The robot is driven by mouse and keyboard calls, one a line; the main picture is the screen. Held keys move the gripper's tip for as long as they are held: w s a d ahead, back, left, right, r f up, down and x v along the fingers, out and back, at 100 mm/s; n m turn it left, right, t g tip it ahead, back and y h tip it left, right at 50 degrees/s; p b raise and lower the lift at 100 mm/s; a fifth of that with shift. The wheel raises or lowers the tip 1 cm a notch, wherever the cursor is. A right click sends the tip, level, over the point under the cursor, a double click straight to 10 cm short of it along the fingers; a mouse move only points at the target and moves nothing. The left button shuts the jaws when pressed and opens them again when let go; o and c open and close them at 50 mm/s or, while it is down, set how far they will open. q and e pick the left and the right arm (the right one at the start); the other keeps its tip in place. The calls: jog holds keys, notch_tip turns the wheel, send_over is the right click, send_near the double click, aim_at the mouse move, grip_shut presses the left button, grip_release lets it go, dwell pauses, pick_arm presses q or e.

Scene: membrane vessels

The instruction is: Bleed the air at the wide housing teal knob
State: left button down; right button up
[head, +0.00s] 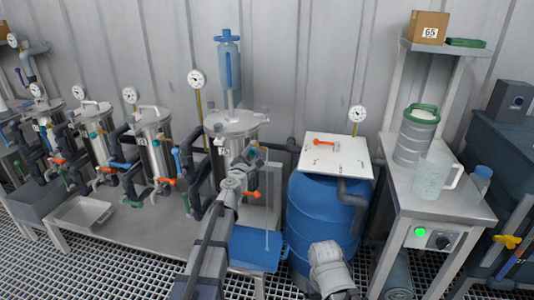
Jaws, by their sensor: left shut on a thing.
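The wide housing (232,124) is the large steel vessel right of the smaller ones, with a blue-capped clear cylinder (228,62) above it. My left gripper (252,155) reaches up to its front right side and is shut on the teal knob there. The knob is mostly hidden by the jaws. A thin pale vertical line, like a stream or clear tube (266,205), runs down from beside the gripper to a blue tray (256,248). My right gripper (328,258) is low in front of the blue drum; its jaws are not clear.
Several smaller steel housings (155,135) with orange and blue handles stand to the left. A blue drum (318,215) with a white lid (336,154) stands to the right. A bench (440,205) holds a clear jug (437,174) and a green-rimmed steel container (415,138).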

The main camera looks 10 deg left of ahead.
pick_arm(q)
jog(key=shift+m, duration=0.5)
jog(key=m, duration=0.4)
jog(key=shift+m, duration=2.3)
jog(key=shift+c, duration=2.4)
grip_release()
